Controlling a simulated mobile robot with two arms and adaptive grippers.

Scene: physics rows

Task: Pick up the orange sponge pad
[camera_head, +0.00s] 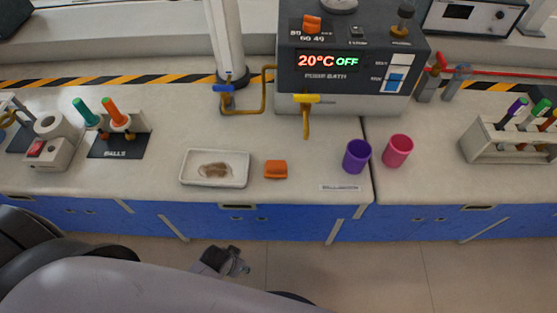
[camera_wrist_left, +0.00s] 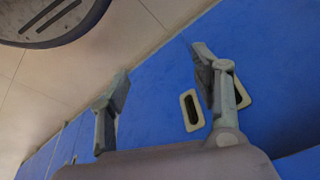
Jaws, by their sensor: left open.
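The orange sponge pad (camera_head: 275,169) lies on the pale bench top in the head view, just right of a white tray and near the front edge. My left gripper (camera_head: 232,262) is below and in front of the bench edge in the head view, apart from the pad. In the left wrist view its two fingers (camera_wrist_left: 160,90) are spread with nothing between them. That view shows the blue cabinet front and the floor, not the pad. My right gripper is in neither view.
The white tray (camera_head: 214,182) has a brown stain inside. A purple cup (camera_head: 356,157) and a pink cup (camera_head: 397,151) stand to the right. A yellow-handled tap (camera_head: 306,115) of the pump bath (camera_head: 345,65) hangs behind the pad. Blue cabinets (camera_head: 285,223) form the bench front.

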